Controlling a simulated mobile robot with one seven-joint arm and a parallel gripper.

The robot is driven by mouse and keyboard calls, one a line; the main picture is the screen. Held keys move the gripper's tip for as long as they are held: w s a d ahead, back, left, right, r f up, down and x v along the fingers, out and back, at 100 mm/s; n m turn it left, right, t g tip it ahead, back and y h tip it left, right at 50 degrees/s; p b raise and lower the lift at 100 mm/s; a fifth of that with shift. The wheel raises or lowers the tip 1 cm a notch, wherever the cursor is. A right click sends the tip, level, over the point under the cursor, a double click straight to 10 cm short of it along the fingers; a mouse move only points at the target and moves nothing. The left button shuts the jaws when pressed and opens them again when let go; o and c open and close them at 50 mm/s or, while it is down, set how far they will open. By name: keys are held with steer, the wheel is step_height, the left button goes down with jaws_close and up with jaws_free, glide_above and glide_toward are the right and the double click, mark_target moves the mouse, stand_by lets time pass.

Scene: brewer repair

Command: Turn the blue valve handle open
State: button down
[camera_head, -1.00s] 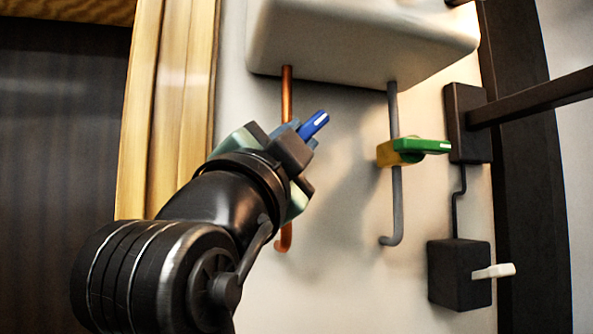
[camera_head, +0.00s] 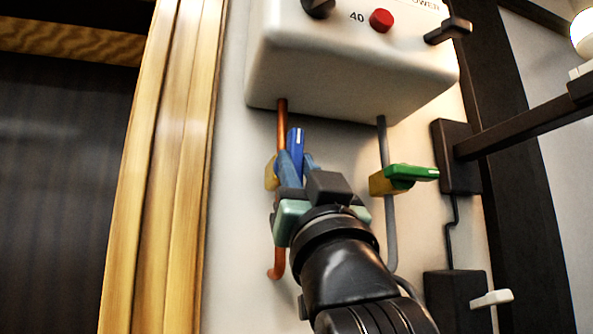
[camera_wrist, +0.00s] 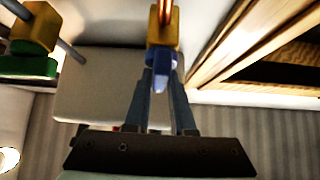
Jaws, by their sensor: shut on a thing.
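The blue valve handle (camera_head: 296,148) sits on a yellow valve body (camera_head: 271,173) on the copper pipe (camera_head: 282,116), under the white heater box. It points up, nearly along the pipe. My gripper (camera_head: 298,166) comes from below right and is shut on the handle. In the wrist view the blue handle (camera_wrist: 160,72) lies between the two fingers of my gripper (camera_wrist: 161,80), in front of the yellow valve body (camera_wrist: 163,32). Part of the handle and the valve body is hidden by the fingers.
The white heater box (camera_head: 345,70) hangs above, with a red button (camera_head: 381,20). A green valve handle (camera_head: 412,172) sits on the grey pipe (camera_head: 391,232) to the right. A dark switch box (camera_head: 455,300) is lower right. A wooden frame (camera_head: 165,170) stands left.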

steer(key=shift+s+r+n+y, duration=0.15)
steer(key=shift+r+n+y, duration=0.1)
steer(key=shift+n+y, duration=0.5)
steer(key=c, duration=0.8)
jaws_free()
steer(key=shift+f, duration=0.1)
steer(key=shift+o, duration=0.2)
steer(key=shift+f, duration=0.1)
steer(key=shift+f, duration=0.15)
steer(key=b+v, duration=0.6)
steer(key=v, duration=0.6)
steer(key=shift+s+d, duration=0.25)
steer(key=shift+s, duration=0.1)
